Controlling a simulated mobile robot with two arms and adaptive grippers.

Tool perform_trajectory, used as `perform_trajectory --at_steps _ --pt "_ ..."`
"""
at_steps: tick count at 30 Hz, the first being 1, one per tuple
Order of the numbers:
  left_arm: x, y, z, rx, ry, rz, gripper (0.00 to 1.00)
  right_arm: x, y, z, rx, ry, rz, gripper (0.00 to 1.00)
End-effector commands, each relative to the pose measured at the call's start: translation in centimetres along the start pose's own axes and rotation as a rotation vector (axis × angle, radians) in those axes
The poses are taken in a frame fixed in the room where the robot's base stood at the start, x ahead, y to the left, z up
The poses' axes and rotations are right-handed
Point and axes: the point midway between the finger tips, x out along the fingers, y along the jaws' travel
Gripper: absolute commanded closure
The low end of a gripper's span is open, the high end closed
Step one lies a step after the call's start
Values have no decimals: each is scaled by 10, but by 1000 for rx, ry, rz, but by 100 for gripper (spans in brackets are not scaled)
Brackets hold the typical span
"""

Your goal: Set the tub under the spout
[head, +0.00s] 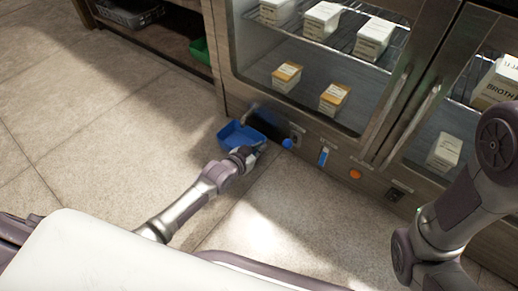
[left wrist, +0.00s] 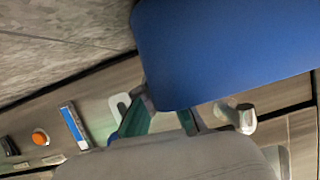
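The blue tub (head: 238,134) is an open tray-like container low in front of the steel cabinet in the head view. My left gripper (head: 250,154) is at its near edge. In the left wrist view the tub (left wrist: 225,45) fills the upper right, and my left gripper's fingers (left wrist: 165,108) meet its lower edge, appearing shut on it. A pale metal spout-like fitting (left wrist: 240,118) juts from the cabinet front just below the tub there. In the head view the gripper partly hides the tub's near side. My right gripper is out of view; only my right arm shows.
The glass-fronted cabinet (head: 310,147) holds several cartons. A shelf with a green bin (head: 200,50) stands at the upper left. The tiled floor (head: 90,120) is clear.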

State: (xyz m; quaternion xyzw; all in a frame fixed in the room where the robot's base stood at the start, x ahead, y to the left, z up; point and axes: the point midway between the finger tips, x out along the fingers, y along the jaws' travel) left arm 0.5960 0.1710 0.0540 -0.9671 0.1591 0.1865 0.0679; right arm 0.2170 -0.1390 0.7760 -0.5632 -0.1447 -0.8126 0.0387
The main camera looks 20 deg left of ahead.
Motion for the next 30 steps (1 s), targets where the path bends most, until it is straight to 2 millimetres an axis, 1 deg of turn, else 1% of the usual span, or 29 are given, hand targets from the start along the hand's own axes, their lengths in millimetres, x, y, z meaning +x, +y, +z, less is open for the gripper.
perform_trajectory --at_steps 4,6,8,9,17,20,23,26,30 --pt "2 0 3 1 1 0 100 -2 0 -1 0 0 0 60" --pt "1 0 3 0 0 0 86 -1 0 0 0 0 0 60" --pt "1 0 3 0 0 0 76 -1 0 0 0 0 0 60" --pt "1 0 3 0 0 0 69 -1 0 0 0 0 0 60" --pt "1 0 3 0 0 0 69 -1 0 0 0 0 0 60" --pt "-1 0 -1 0 1 0 69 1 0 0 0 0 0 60" --pt "-12 -1 -3 0 -2 0 69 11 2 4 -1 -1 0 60" --pt "-30 -1 -5 -1 -4 0 69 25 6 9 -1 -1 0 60" --pt "-61 -1 -6 -1 -5 0 69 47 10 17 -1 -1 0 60"
